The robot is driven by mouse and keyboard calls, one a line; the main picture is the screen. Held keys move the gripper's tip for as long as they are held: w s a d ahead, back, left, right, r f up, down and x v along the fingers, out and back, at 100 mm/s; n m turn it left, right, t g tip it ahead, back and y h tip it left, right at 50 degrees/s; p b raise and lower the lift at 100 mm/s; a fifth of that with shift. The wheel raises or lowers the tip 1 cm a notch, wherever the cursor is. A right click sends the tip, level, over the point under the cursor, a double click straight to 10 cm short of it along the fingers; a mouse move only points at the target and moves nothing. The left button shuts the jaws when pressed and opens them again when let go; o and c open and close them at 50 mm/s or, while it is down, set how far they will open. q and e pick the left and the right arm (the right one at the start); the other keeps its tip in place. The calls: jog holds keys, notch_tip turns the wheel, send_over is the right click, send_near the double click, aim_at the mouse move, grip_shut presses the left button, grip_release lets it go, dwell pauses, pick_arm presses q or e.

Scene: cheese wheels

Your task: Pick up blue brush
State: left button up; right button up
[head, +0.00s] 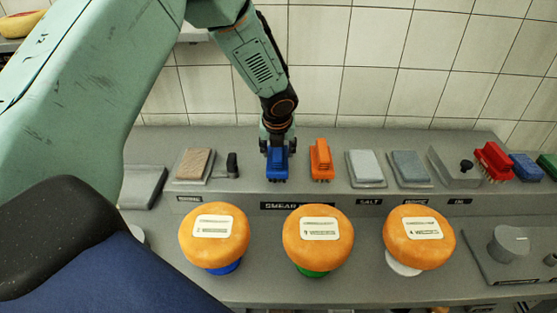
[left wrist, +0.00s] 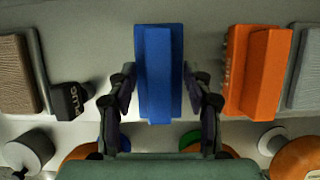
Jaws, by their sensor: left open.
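The blue brush (head: 277,162) stands on the back ledge above the "SMEAR" label. In the left wrist view the blue brush (left wrist: 158,70) lies between the two open fingers of my left gripper (left wrist: 160,110), with a gap showing on each side. In the head view my left gripper (head: 277,146) is right above and behind the brush, pointing down. The fingers hide little of the brush in the wrist view. My right gripper does not show.
An orange brush (head: 321,160) stands close to the right. A dark plug tool (head: 232,165) and a brown pad (head: 195,164) are to the left. Grey pads (head: 366,168) follow at right. Three cheese wheels (head: 318,235) stand in front. A tiled wall (head: 340,75) rises behind.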

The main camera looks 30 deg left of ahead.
pick_arm(q)
jog(key=shift+w+a+f, duration=0.1)
jog(key=shift+a, duration=0.1)
jog(key=shift+d, duration=0.2)
jog(key=shift+f, duration=0.15)
grip_shut()
dwell(0.4)
